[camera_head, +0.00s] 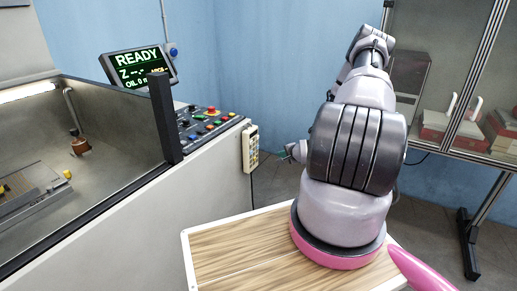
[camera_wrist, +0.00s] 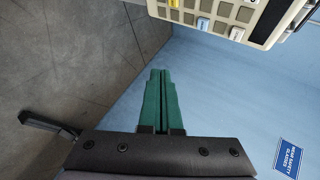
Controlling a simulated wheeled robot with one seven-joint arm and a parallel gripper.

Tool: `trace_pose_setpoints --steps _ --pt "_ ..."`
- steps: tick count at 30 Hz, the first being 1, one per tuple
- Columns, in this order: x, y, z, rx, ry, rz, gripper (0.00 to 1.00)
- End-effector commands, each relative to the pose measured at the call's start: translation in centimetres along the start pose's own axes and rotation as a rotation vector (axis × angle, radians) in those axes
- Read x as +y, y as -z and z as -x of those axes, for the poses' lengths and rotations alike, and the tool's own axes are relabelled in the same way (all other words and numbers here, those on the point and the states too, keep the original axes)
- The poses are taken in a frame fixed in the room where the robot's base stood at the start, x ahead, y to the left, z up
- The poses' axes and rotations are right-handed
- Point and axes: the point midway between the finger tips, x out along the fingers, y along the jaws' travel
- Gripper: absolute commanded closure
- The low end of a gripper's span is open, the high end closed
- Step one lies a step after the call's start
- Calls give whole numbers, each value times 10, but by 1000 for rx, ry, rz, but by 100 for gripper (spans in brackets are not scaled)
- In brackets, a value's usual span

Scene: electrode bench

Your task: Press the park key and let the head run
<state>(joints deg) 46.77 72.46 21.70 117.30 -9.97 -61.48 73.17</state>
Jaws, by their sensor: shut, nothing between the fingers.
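A cream hand pendant (camera_head: 250,147) with rows of keys hangs on the front of the machine, right of the control panel. In the wrist view the pendant (camera_wrist: 267,38) fills the upper right, with grey, white, blue and yellow keys. I cannot read which is the park key. My gripper (camera_head: 284,156) is just right of the pendant. Its green fingers (camera_wrist: 160,73) are shut and empty, apart from the keys. The machine head (camera_head: 80,145), with a copper-coloured end, hangs over the tank at left. The screen (camera_head: 139,68) reads READY, with dashes after Z.
A control panel (camera_head: 210,121) with coloured buttons and a red knob sits beside the tank's dark frame post (camera_head: 164,118). A wooden-topped surface (camera_head: 235,250) lies under my arm. A glass-fronted cabinet (camera_head: 455,100) stands at right. Open floor shows between.

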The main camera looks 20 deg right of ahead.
Motion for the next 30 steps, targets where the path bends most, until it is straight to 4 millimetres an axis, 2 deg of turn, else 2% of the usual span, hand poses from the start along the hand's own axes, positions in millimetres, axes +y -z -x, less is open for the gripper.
trace_pose_setpoints --steps 18,30 --pt "-38 -38 -52 -1 1 1 100" --pt "-43 -44 -59 -1 0 1 100"
